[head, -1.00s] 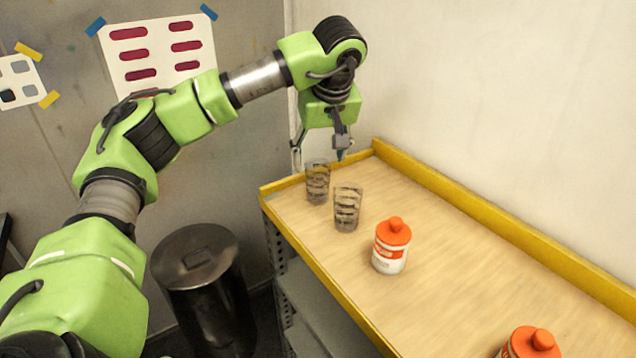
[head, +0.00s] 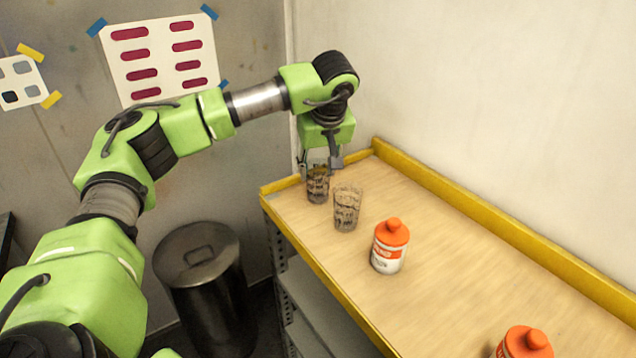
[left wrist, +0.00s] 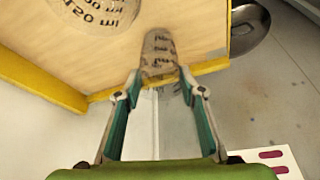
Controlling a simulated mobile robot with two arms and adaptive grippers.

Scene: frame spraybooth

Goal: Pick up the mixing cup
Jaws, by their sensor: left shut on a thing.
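Two clear mixing cups with dark markings stand at the far left end of the bench top. My left gripper (head: 320,166) is down at the farther mixing cup (head: 318,188), with a finger on each side of its rim, and is shut on it. In the left wrist view this cup (left wrist: 158,52) sits between the fingertips (left wrist: 160,85). It appears upright on the bench. The second cup (head: 346,210) stands apart, nearer and to the right; it shows in part in the left wrist view (left wrist: 98,12). My right gripper is out of view.
The wooden bench top (head: 440,250) has a raised yellow edge (head: 480,220). A white bottle with an orange cap (head: 390,248) stands right of the cups, another (head: 526,345) at the bottom. A dark lidded bin (head: 205,290) stands on the floor. The middle of the bench is clear.

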